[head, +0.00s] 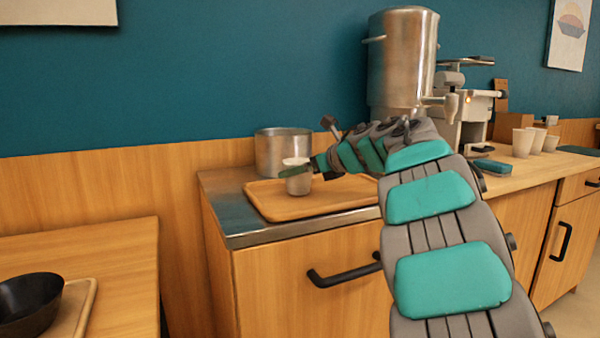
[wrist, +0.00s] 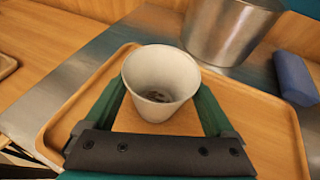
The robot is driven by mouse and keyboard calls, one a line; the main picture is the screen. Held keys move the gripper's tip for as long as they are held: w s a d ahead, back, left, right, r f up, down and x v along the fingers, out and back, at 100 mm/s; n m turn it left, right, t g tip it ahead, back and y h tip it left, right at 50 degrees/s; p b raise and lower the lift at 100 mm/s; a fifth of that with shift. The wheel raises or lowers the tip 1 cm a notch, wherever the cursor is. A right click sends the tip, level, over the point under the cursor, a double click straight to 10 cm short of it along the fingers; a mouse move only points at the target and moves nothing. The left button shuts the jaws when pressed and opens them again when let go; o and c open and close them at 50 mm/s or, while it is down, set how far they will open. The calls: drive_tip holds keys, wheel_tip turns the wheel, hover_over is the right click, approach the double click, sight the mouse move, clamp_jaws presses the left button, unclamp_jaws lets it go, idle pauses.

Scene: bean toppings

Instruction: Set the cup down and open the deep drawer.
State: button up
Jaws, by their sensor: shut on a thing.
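A pale cup (head: 297,178) is held in my gripper (head: 296,171) over the wooden tray on the counter. In the wrist view the cup (wrist: 161,80) is upright between the two green fingers, with a little dark stuff at its bottom. I cannot tell whether its base touches the tray (wrist: 285,110). The wooden drawer front (head: 290,275) below the counter is closed, with a black bar handle (head: 340,277). My arm hides the right part of this front and the handle's right end.
A steel pot (head: 283,150) stands behind the tray, close to the cup. A blue object (wrist: 294,79) lies right of the pot. A tall steel urn (head: 400,60), a machine (head: 465,115) and several cups (head: 523,142) stand farther right. A black bowl (head: 30,300) sits on the left table.

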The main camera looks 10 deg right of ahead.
drive_tip(key=shift+f, duration=0.2)
drive_tip(key=shift+f+b, duration=0.25)
drive_tip(key=shift+b, duration=0.1)
drive_tip(key=o, duration=1.2)
drive_tip(key=shift+r, duration=0.1)
drive_tip(key=shift+o, duration=0.2)
drive_tip(key=shift+r+p, duration=0.2)
drive_tip(key=shift+p, duration=0.1)
drive_tip(key=b+v, duration=0.1)
drive_tip(key=v, duration=1.1)
drive_tip(key=shift+r, duration=0.15)
